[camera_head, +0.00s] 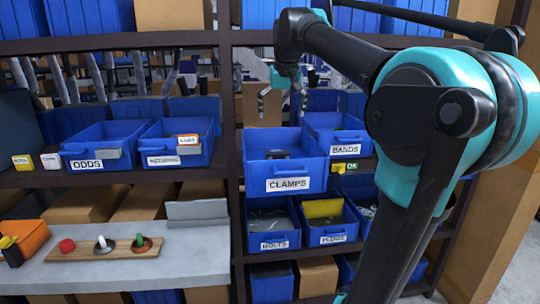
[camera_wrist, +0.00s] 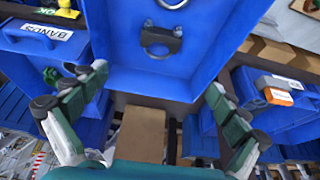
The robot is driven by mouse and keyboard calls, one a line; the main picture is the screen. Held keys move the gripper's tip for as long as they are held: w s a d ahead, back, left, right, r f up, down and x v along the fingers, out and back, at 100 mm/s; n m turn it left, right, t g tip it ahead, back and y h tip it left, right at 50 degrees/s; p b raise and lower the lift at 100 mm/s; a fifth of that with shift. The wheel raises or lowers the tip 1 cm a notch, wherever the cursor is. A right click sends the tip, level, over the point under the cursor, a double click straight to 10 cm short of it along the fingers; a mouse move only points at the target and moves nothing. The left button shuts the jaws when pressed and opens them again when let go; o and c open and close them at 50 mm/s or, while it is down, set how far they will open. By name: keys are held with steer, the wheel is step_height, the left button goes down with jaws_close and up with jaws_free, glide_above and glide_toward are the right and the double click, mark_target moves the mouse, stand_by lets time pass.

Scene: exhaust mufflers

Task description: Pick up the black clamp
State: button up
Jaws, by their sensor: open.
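A blue bin labelled CLAMPS (camera_head: 287,170) juts from the middle shelf in the head view. A dark, curved clamp, likely the black clamp, lies inside it (camera_head: 279,154); in the wrist view it shows on the blue bin floor (camera_wrist: 161,41). A second, greyer clamp (camera_wrist: 172,4) is partly cut off at the top edge of the wrist view. My gripper (camera_head: 283,101) hangs above the bin, fingers spread. In the wrist view my gripper (camera_wrist: 156,80) is open and empty, its green-and-grey fingers either side of the bin, apart from the clamp.
The BANDS bin (camera_head: 345,149) stands right of the CLAMPS bin. The ODDS bin (camera_head: 88,160) and another blue bin (camera_head: 178,157) are to the left, past a dark shelf upright (camera_head: 229,100). BOLTS (camera_head: 272,245) and another bin sit below. A grey bench (camera_head: 190,250) holds small coloured parts.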

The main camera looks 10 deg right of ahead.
glide_above(278, 152)
steer(key=s, duration=0.2)
steer(key=f, duration=0.9)
steer(key=shift+s+f, duration=0.2)
steer(key=shift+f, duration=0.15)
steer(key=shift+s+x, duration=0.1)
steer(key=shift+x, duration=1.35)
steer(key=shift+s+x, duration=0.15)
steer(key=shift+x, duration=1.3)
steer(key=shift+f, duration=0.1)
steer(key=c, duration=1.4)
